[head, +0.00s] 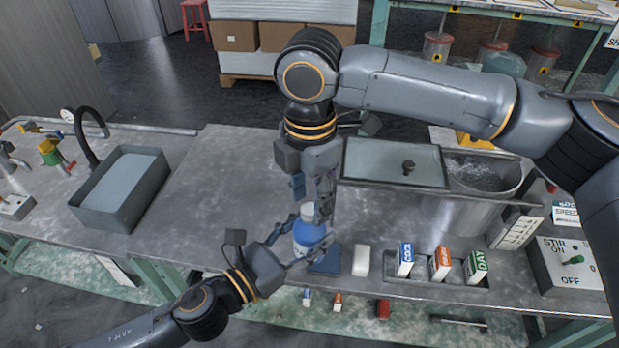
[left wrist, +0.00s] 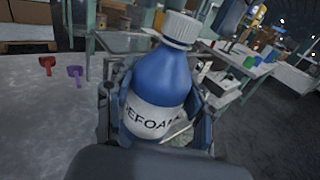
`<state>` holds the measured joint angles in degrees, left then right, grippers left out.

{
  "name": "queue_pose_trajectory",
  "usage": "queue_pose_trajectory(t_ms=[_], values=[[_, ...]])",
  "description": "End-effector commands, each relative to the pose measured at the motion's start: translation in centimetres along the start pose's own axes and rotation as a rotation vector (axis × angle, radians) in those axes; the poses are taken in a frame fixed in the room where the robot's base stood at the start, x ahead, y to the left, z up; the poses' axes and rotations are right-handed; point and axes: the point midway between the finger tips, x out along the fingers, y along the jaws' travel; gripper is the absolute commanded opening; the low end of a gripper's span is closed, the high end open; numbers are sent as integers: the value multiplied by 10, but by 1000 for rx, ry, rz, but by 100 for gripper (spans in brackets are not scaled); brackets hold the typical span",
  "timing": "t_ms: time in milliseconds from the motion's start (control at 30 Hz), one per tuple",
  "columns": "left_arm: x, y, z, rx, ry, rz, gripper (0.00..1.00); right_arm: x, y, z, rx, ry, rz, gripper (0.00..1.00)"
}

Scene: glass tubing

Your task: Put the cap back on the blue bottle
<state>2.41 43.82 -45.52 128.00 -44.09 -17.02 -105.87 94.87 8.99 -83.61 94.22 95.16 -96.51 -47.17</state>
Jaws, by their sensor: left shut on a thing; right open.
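The blue bottle (head: 309,234) stands roughly upright near the bench's front edge. In the left wrist view, the bottle (left wrist: 160,82) has a white label with dark letters, partly hidden. The white ribbed cap (left wrist: 180,30) sits on its neck; how tightly it is seated, I cannot tell. The cap (head: 308,211) also shows in the head view. My left gripper (head: 299,246) is shut around the bottle's body from the front left. My right gripper (head: 316,186) points down, open, just above and slightly right of the cap. Whether its fingers touch the cap is unclear.
A dark blue pad (head: 325,260) and a white block (head: 361,260) lie right of the bottle. Several small labelled boxes (head: 440,264) stand farther right. A grey basin (head: 123,187) is at left. The bench between basin and bottle is mostly clear.

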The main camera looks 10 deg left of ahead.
Motion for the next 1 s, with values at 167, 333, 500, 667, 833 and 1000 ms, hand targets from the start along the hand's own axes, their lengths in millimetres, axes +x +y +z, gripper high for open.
queue_pose_trajectory(t_ms=[167, 333, 500, 667, 833, 1000], values=[[0, 0, 1, 0, -1, 0, 0, 10, 0, 0, -1, 0, -1, 47], [0, 0, 1, 0, -1, 0, 0, 11, 0, 0, 0, 0, 0, 47], [0, 0, 1, 0, -1, 0, 0, 11, 0, 0, 0, 0, 0, 33], [0, 0, 1, 0, -1, 0, 0, 11, 0, 0, 0, 0, 0, 0], [0, 0, 1, 0, -1, 0, 0, 11, 0, 0, 5, 0, 0, 0], [0, 0, 1, 0, -1, -1, 0, 11, 0, 0, 155, 1, -1, 0]])
